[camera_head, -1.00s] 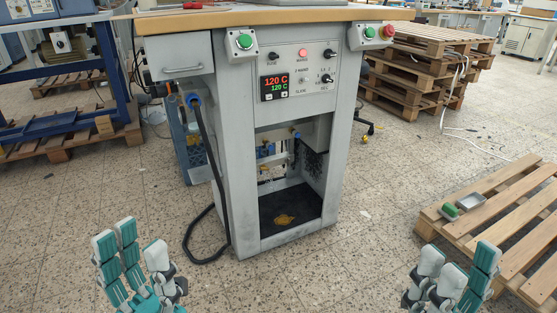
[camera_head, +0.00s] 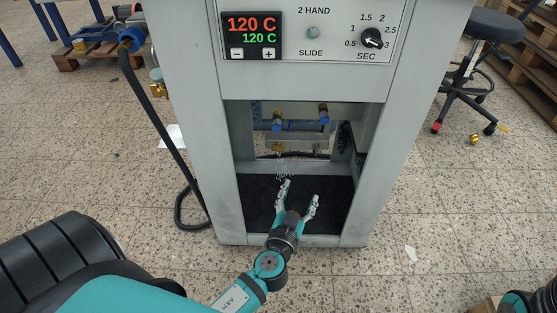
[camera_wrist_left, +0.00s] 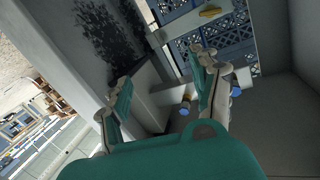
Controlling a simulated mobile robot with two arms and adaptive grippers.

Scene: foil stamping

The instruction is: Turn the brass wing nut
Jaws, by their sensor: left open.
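A small brass-yellow piece (camera_head: 277,147), which looks like the wing nut, sits under the left blue fitting inside the open bay of the grey machine. It seems to show in the left wrist view as a flat yellow shape (camera_wrist_left: 210,12) against a patterned panel, beyond the fingertips. My left gripper (camera_head: 299,192) is inside the bay, fingers spread, empty and apart from the brass piece, below it in the head view. It also shows open in the left wrist view (camera_wrist_left: 160,80). Fine white streaks (camera_head: 285,172) show between nut and fingers. My right gripper is out of view.
The bay has grey side posts (camera_head: 220,190), a black floor (camera_head: 338,190) and blue fittings (camera_head: 323,114) at its back. A stool (camera_head: 470,85) and another small brass piece (camera_head: 474,139) are at the right.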

